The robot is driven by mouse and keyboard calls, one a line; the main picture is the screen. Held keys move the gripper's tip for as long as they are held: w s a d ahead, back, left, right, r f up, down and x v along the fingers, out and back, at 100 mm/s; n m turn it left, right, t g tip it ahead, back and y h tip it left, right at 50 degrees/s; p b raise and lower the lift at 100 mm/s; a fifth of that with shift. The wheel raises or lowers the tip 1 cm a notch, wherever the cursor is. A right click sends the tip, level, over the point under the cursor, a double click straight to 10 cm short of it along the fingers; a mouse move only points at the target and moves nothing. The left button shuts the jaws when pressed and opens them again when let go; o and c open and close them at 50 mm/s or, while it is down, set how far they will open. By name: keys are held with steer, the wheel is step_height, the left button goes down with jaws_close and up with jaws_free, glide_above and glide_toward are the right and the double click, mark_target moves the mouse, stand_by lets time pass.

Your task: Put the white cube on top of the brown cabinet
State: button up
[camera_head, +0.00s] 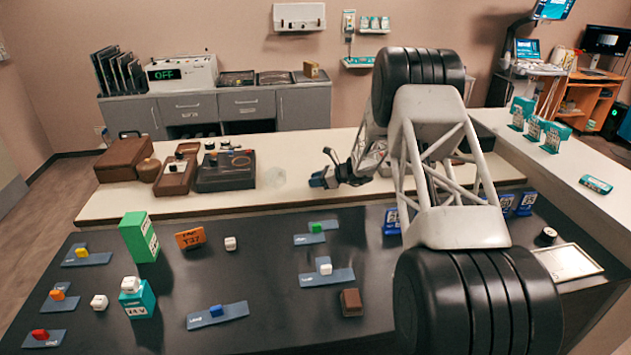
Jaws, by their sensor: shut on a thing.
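My gripper (325,168) is over the pale counter near the picture's middle, pointing left. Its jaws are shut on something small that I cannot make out. Several white cubes are in view: one on the dark table (230,243), one at the left front (99,302), one on top of a teal box (130,284), and one that looks white beside a blue label stand (325,269). A brown box-like case (124,159) stands at the counter's left end; I cannot tell whether it is the brown cabinet. A small brown cube (351,302) lies on the dark table.
A green box (139,237) and an orange sign (190,238) stand on the dark table, with several blue label stands bearing coloured cubes. A black case (226,171) and a faint clear object (273,177) sit on the counter left of my gripper. My arm hides the right middle.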

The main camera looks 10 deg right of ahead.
steer(key=shift+f, duration=0.2)
steer(key=o, duration=0.9)
steer(key=shift+r, duration=0.2)
steer(key=v, duration=1.2)
